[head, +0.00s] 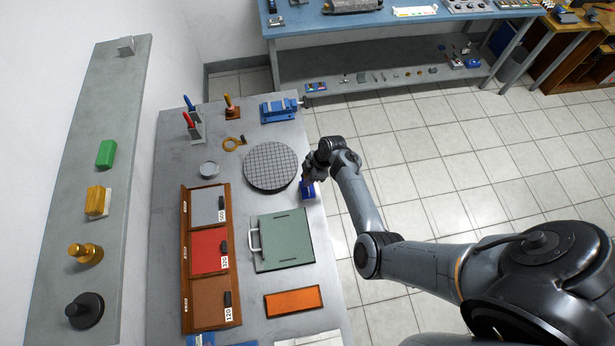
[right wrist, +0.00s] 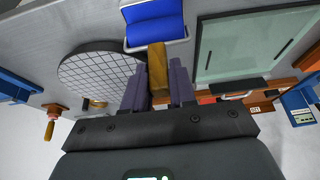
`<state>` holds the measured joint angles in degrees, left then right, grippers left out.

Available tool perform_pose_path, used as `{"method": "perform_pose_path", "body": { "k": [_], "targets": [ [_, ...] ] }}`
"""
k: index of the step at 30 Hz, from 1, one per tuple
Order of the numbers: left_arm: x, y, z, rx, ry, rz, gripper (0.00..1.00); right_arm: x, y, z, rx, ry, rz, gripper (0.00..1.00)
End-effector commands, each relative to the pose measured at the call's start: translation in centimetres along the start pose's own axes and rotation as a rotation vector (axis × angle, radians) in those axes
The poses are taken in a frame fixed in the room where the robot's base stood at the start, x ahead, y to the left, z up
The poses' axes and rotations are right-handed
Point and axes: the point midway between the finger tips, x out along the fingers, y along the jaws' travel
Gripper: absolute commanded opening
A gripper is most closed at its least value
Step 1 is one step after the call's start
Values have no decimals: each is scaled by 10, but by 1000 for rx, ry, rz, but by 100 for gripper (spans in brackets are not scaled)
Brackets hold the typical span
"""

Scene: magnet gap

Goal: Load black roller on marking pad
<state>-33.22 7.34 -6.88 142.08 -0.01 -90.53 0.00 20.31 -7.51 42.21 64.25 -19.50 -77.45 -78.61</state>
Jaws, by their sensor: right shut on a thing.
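My right gripper (head: 309,180) is at the right edge of the grey bench. In the right wrist view its purple-grey fingers (right wrist: 158,92) are shut on a brown handle (right wrist: 157,66). I take the handle to be the roller's; no black roller head can be made out. My left gripper is not in view.
A round gridded plate (head: 271,166) lies left of the gripper, and a green plate with a handle (head: 284,241) is nearer. A blue vise (head: 279,109) stands at the back. A wooden rack (head: 183,262) holds grey, red and brown sheets. The floor to the right is clear.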

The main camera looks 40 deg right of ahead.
Motion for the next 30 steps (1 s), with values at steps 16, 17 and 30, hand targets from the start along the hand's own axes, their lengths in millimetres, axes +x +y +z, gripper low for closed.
{"method": "perform_pose_path", "body": {
  "k": [16, 17, 30],
  "targets": [
    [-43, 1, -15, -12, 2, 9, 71, -39, 0, -17, -1, 0, 0, 1],
    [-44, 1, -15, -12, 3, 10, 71, -41, 0, -18, -1, 0, 1, 1],
    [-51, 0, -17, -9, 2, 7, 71, -54, 0, -23, 0, 0, 0, 1]
  ]
}}
